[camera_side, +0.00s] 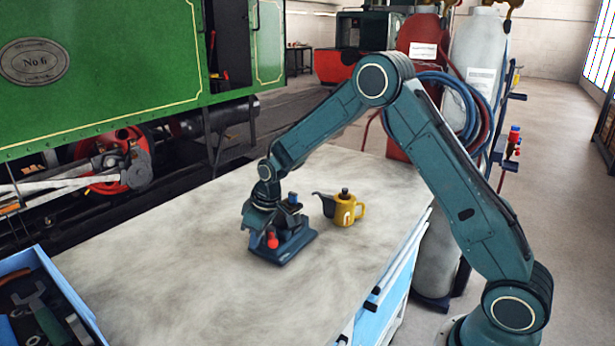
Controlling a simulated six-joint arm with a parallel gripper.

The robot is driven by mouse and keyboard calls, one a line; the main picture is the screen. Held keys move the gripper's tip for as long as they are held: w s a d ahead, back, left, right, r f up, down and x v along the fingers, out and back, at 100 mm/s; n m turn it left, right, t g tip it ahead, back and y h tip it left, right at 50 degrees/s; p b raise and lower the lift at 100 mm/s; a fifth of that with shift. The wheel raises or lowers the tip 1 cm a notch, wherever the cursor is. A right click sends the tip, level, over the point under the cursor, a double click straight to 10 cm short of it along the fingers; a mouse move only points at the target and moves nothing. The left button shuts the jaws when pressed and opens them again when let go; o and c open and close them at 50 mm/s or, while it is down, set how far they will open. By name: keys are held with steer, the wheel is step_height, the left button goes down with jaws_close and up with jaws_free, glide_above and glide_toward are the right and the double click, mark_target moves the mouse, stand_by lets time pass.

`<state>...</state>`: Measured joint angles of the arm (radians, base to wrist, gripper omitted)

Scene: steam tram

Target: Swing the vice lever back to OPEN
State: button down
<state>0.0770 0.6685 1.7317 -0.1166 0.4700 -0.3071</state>
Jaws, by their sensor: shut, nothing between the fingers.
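The vice (286,247) is a small dark blue block on a flat base, standing on the pale bench top (190,262). A red knob (272,240), which looks like the end of its lever, shows at the front left of the vice. My gripper (262,224) is shut and empty, pointing down at the left side of the vice, close to the red knob. I cannot tell whether it touches the knob or lever. The lever's shaft and any OPEN mark are hidden or too small to make out.
A yellow can with a dark spout (344,209) stands on the bench just right of the vice. A blue tray of tools (45,300) is at the front left. Gas cylinders (477,60) stand behind the bench; a green tram (100,60) is at left.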

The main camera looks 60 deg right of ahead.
steer(key=shift+w+a+f, duration=0.2)
steer(key=shift+w+a, duration=0.05)
steer(key=shift+w, duration=0.4)
steer(key=v, duration=1)
steer(key=shift+d, duration=0.15)
steer(key=shift+s, duration=0.1)
steer(key=s+a+r+m+t, duration=0.1)
steer(key=s+a+r+m, duration=0.1)
steer(key=s+r, duration=1.3)
steer(key=s+f+m+t+h, duration=0.1)
steer(key=s+f, duration=0.1)
steer(key=s, duration=1.7)
steer(key=shift+s+f+t, duration=0.15)
steer(key=shift+f+t, duration=0.1)
steer(key=shift+t, duration=0.05)
